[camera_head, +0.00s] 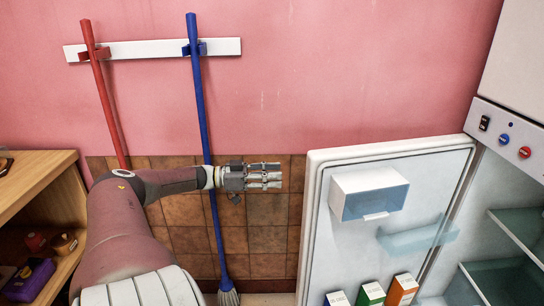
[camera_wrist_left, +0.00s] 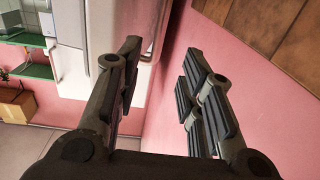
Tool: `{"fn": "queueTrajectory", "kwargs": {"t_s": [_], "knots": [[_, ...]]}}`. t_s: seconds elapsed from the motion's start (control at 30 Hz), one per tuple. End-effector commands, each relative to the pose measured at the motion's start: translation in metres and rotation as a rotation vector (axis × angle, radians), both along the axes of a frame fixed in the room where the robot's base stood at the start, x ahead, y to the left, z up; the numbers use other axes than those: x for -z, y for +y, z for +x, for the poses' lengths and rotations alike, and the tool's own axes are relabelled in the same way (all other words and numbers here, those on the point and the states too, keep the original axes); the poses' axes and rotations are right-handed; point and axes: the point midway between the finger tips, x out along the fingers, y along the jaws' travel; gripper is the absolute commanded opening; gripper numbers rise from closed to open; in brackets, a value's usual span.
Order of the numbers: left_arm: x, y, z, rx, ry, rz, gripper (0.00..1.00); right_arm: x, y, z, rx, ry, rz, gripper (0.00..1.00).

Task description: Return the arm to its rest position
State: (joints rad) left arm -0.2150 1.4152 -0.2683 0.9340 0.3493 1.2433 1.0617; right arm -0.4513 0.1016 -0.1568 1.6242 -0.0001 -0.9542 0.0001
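My left arm (camera_head: 118,220) comes in from the lower left and stretches to the right in the head view. My left gripper (camera_head: 272,176) is at its end, in front of the brown tiled wall and just left of the open fridge door. In the left wrist view the gripper (camera_wrist_left: 162,75) has its fingers spread with a clear gap, and nothing is held between them. My right gripper is in neither view.
A blue-handled mop (camera_head: 202,110) hangs behind my left wrist. A red-handled stick (camera_head: 105,100) hangs left of it from a white rack (camera_head: 150,49). The open fridge door (camera_head: 314,210) stands at right. A wooden shelf (camera_head: 35,178) stands at left beside my arm.

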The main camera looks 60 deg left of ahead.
Motion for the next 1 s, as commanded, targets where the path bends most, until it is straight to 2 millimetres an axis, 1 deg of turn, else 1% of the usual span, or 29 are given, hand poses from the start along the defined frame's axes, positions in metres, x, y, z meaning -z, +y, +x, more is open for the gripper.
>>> {"fn": "queueTrajectory", "kwargs": {"t_s": [0.47, 0.53, 0.57, 0.67, 0.7, 0.77, 0.8, 0.87, 0.9, 0.97, 1.0], "knots": [[0.001, 0.000, 0.000, -0.001, 0.001, -0.001, 0.35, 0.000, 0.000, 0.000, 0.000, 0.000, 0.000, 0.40], [0.007, -0.001, 0.001, -0.010, 0.006, -0.002, 0.35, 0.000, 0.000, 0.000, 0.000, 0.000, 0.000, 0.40], [0.014, -0.002, 0.001, -0.020, 0.011, -0.004, 0.35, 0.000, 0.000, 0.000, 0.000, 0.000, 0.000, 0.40], [0.053, -0.009, 0.004, -0.078, 0.042, -0.005, 0.35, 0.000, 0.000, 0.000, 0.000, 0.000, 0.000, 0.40], [0.076, -0.014, 0.005, -0.114, 0.063, 0.000, 0.35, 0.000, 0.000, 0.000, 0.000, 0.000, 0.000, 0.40], [0.117, -0.024, 0.005, -0.174, 0.104, 0.010, 0.35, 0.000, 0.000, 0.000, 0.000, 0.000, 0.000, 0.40], [0.146, -0.034, 0.004, -0.215, 0.138, 0.020, 0.35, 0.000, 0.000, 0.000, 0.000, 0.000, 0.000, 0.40], [0.189, -0.050, 0.001, -0.274, 0.194, 0.042, 0.35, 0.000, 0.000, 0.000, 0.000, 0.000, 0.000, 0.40], [0.217, -0.062, -0.003, -0.308, 0.234, 0.059, 0.35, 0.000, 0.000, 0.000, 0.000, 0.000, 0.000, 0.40], [0.256, -0.082, -0.010, -0.355, 0.298, 0.087, 0.35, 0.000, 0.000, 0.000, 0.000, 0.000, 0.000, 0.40], [0.281, -0.097, -0.016, -0.382, 0.344, 0.106, 0.35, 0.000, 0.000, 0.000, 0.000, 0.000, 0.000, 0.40]]}}
